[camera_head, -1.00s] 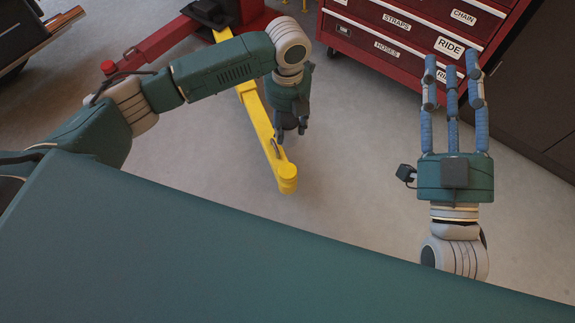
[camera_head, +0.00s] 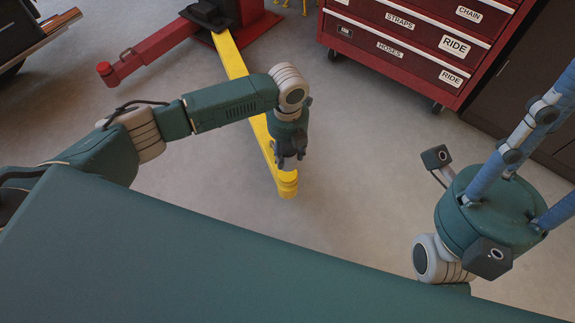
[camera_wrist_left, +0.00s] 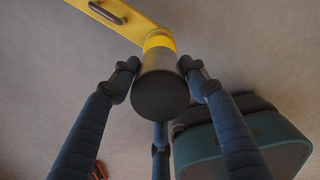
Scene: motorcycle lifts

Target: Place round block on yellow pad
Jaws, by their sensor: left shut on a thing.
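The round block (camera_wrist_left: 160,92) is a short cylinder with a dark end face and a grey side. In the left wrist view it sits between the fingers of my left gripper (camera_head: 289,163), which is shut on it. The yellow pad (camera_head: 287,189) is the rounded end of a long yellow lift arm; it also shows in the left wrist view (camera_wrist_left: 159,40), directly beyond the block. I cannot tell whether block and pad touch. In the head view my gripper hides the block and overlaps the arm near its end. My right gripper (camera_head: 560,145) has its blue fingers spread and empty, partly cut off by the frame.
The yellow arm (camera_head: 230,55) runs back to a red lift base (camera_head: 255,22) with a red arm (camera_head: 150,45) at its left. A red tool cabinet (camera_head: 400,45) on casters stands at the back right, beside a dark cabinet (camera_head: 520,90). The grey floor between is clear.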

